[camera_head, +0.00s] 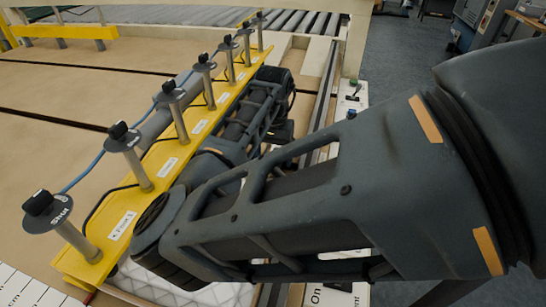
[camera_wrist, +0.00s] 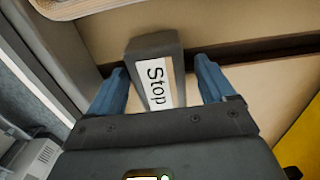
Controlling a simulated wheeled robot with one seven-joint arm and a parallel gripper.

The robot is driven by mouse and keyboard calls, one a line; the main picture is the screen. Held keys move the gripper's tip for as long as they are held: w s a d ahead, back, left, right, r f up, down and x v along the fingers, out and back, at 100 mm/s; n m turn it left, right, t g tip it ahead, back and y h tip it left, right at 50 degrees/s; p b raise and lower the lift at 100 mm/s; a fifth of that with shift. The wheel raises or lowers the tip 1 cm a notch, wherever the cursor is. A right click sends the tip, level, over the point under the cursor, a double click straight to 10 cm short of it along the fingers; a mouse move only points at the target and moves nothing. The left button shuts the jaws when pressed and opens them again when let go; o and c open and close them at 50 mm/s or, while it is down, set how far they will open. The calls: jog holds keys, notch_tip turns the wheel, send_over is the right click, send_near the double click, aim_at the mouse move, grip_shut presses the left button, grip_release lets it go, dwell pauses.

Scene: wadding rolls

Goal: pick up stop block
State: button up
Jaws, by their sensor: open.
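The stop block (camera_wrist: 157,88) is a dark grey block with a white label reading "Stop" in the wrist view. It stands in the middle, between the two blue fingers of my gripper (camera_wrist: 161,66). The fingers are apart, one on each side of the block. A gap shows on its right side; the left finger is closer to it. The lower part of the block is hidden behind my gripper body. In the head view I cannot make out the block; my arm covers much of the middle and right.
A yellow rail (camera_head: 185,147) with several upright posts and black knobs runs beside my arm in the head view. A tan table surface (camera_head: 60,95) lies to its left. Rollers (camera_head: 200,16) are at the back. A white switch panel (camera_head: 350,101) stands right of the rail.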

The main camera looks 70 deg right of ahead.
jog(key=shift+c, duration=0.3)
jog(key=c, duration=1.3)
